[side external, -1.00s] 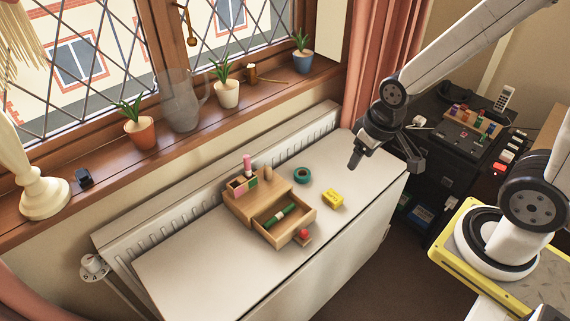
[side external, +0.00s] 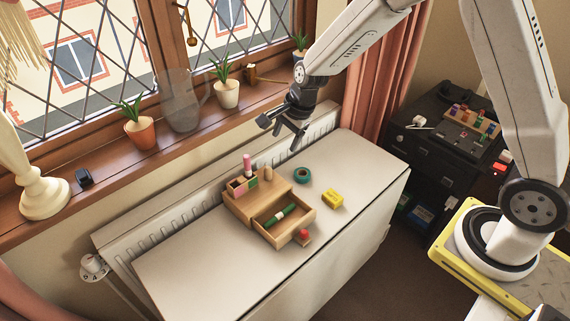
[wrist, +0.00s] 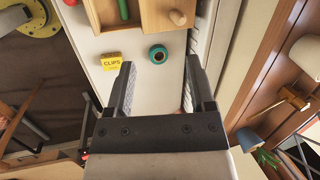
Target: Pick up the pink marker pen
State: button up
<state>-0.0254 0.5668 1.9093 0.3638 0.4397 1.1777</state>
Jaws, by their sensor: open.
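The pink marker pen (side external: 247,162) stands upright in a compartment at the back of the small wooden desk organizer (side external: 240,207). It is not visible in the wrist view. My gripper (side external: 280,137) is open and empty, raised above the table, up and to the right of the pen in the side view. In the wrist view its two fingers (wrist: 160,65) are spread wide with nothing between them.
The organizer's drawer (side external: 288,235) is open with a green marker (side external: 280,217) inside. A wooden peg (side external: 268,173) stands near the pink pen. Potted plants (side external: 227,92) line the sill.

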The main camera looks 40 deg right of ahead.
aim_at(245, 164)
jog(key=w+a+f+m+y, duration=0.1)
jog(key=w+a+f+m, duration=0.2)
jog(key=w+f+m, duration=0.3)
jog(key=w+m, duration=0.3)
jog(key=m, duration=0.1)
jog(key=shift+f+y, duration=0.15)
jog(key=shift+y, duration=0.15)
jog(key=shift+w+a+f, duration=0.1)
jog(key=shift+x, duration=1.15)
jog(key=shift+x, duration=2.6)
jog(key=shift+a, duration=0.1)
